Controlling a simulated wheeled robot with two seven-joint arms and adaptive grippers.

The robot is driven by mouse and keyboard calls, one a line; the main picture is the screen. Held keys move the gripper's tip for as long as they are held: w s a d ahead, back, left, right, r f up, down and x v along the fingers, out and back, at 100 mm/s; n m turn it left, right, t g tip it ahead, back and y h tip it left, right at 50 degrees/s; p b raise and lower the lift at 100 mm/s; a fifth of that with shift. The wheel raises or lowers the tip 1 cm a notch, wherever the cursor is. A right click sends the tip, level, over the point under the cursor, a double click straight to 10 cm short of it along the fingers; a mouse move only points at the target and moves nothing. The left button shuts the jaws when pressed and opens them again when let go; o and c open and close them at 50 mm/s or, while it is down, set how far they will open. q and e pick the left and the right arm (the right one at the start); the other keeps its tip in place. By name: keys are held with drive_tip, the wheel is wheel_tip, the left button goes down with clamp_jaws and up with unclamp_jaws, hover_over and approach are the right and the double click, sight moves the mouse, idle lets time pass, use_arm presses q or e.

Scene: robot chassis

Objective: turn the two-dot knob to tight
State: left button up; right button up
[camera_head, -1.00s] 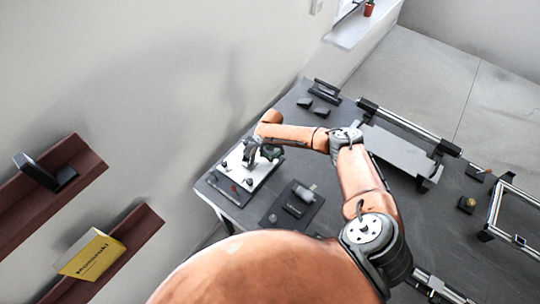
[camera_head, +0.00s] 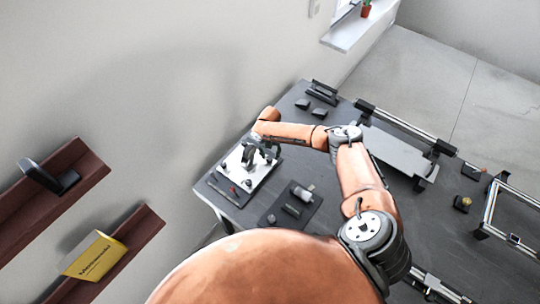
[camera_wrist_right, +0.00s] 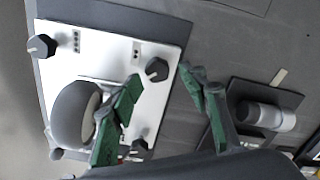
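A white panel (camera_head: 262,178) on a dark base carries several dark knobs; it also fills the left of the right wrist view (camera_wrist_right: 95,65). One knob (camera_wrist_right: 157,69) sits by a small label with what look like two dots (camera_wrist_right: 136,51). Another knob (camera_wrist_right: 42,46) is at the upper left by a label with more dots, and a third (camera_wrist_right: 140,146) is lower down. My right gripper (camera_wrist_right: 160,77) is open, its green-padded fingers apart, with the first knob in the gap between the tips; contact cannot be told. In the head view the right gripper (camera_head: 262,152) is over the panel. My left gripper is out of view.
A large grey round part (camera_wrist_right: 75,115) stands on the panel beside one finger. A dark plate with a metal cylinder (camera_wrist_right: 266,116) lies to the right. The dark table (camera_head: 340,200) also bears rails and small blocks. A wall stands close behind the panel.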

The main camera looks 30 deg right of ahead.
wheel_tip(320, 180, up, 6)
drive_tip(key=p, duration=0.4)
drive_tip(key=shift+r+p, duration=0.2)
drive_tip(key=shift+p, duration=0.1)
idle(0.3)
wheel_tip(320, 180, up, 12)
hover_over(270, 158)
idle(0.6)
drive_tip(key=shift+f, duration=0.1)
